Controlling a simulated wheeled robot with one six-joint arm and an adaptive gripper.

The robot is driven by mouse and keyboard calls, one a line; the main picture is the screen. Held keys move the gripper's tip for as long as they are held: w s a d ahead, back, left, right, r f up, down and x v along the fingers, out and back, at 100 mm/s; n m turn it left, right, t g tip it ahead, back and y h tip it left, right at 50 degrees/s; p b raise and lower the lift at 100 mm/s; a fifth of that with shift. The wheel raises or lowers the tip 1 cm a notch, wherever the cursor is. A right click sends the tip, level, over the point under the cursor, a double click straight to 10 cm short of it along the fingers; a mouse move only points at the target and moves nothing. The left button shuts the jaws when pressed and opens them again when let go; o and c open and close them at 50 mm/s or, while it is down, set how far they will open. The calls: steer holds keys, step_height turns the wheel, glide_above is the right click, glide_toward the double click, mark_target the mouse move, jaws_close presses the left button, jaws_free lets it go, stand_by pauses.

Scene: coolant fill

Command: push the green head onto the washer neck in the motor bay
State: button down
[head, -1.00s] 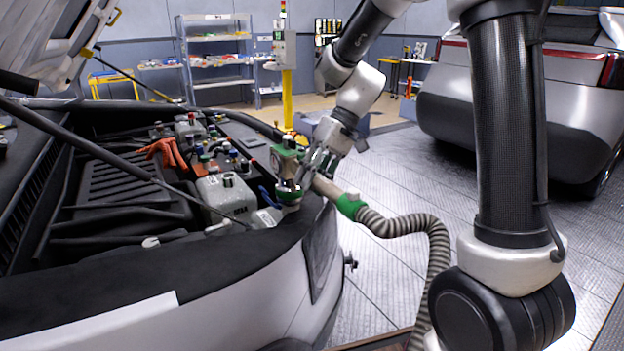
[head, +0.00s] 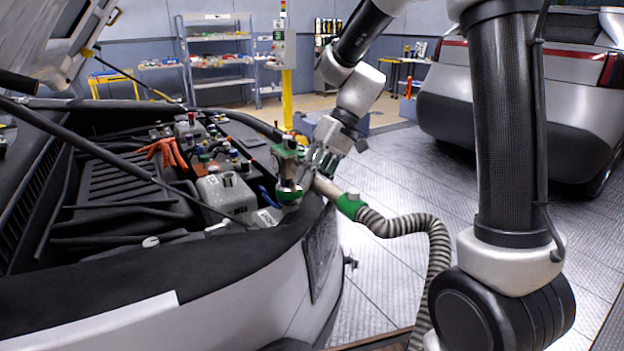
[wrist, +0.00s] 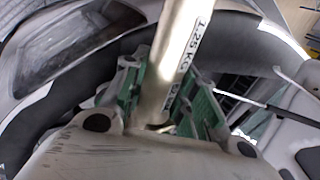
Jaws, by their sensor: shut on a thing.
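The green head (head: 287,162) is a green and beige fill head with a ribbed hose. It stands roughly upright at the front right edge of the motor bay. My gripper (head: 312,168) is at its right side and shut on it. In the wrist view the green finger pads (wrist: 160,95) lie on both sides of the head's pale metal tube (wrist: 178,50), marked "1.25 KG". The head's lower end, with a green ring (head: 290,194), is over the washer neck's place. The neck is hidden or too small to make out, so I cannot tell how far the head is seated.
A pale reservoir (head: 228,196) with a dark cap stands close left of the head. The ribbed hose (head: 395,222) hangs over the car's front edge to the floor. A second car (head: 520,95) stands behind.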

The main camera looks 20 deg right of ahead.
steer(key=shift+f, duration=1.7)
steer(key=c, duration=1.1)
jaws_free()
steer(key=shift+o, duration=0.2)
steer(key=v, duration=1.2)
